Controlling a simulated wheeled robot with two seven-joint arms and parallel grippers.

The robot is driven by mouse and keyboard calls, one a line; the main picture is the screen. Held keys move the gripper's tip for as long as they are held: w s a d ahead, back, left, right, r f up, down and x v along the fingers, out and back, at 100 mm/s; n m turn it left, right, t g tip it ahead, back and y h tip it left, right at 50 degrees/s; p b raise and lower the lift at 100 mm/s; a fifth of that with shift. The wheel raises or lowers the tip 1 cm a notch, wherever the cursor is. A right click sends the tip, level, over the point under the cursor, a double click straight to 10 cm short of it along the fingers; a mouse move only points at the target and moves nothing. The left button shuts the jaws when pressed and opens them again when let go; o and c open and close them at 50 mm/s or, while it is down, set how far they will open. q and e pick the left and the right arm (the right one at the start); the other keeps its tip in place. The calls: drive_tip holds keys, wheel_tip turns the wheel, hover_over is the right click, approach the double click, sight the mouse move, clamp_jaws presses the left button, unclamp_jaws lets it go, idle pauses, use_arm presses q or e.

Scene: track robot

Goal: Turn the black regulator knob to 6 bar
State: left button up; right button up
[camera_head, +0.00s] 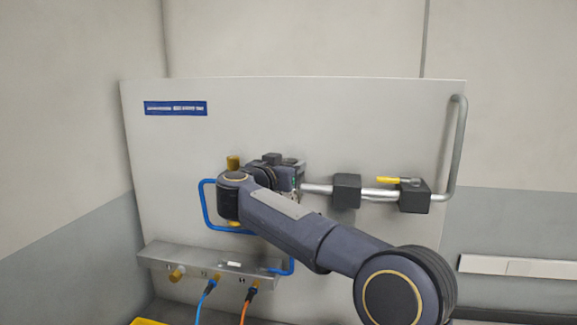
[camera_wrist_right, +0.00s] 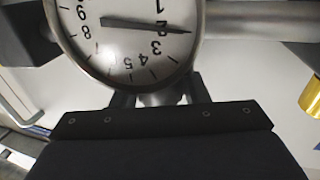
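The black regulator knob cannot be made out in either view; my right arm covers that part of the panel in the head view. My right gripper (camera_head: 297,184) is at the panel's middle, by the left end of the grey pipe. In the right wrist view a round white gauge (camera_wrist_right: 125,40) appears upside down, its needle near 2, slightly toward 3. The fingers of my right gripper (camera_wrist_right: 158,92) stand apart just below the gauge, partly hidden by it. A pale grey part shows between them; contact cannot be told. My left gripper is out of view.
The grey pipe (camera_head: 380,194) runs right through dark blocks, one with a yellow lever (camera_head: 397,180), then bends up. A blue hose (camera_head: 207,209) loops left of my arm. A metal manifold (camera_head: 192,258) with blue and orange hoses sits below.

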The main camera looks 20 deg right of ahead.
drive_tip(key=c, duration=0.4)
drive_tip(key=shift+m+g+h, duration=0.3)
drive_tip(key=m+g+h, duration=0.1)
drive_tip(key=m+g, duration=0.1)
drive_tip(key=shift+w+a+g+h, duration=0.1)
drive_tip(key=shift+g+h, duration=0.2)
drive_tip(key=shift+g, duration=0.1)
drive_tip(key=shift+m+g+h, duration=0.6)
drive_tip(key=shift+m+g, duration=0.6)
drive_tip(key=shift+g, duration=0.6)
drive_tip(key=shift+m+g, duration=0.7)
drive_tip(key=shift+g, duration=0.4)
drive_tip(key=o, duration=0.9)
drive_tip(key=shift+o, duration=0.2)
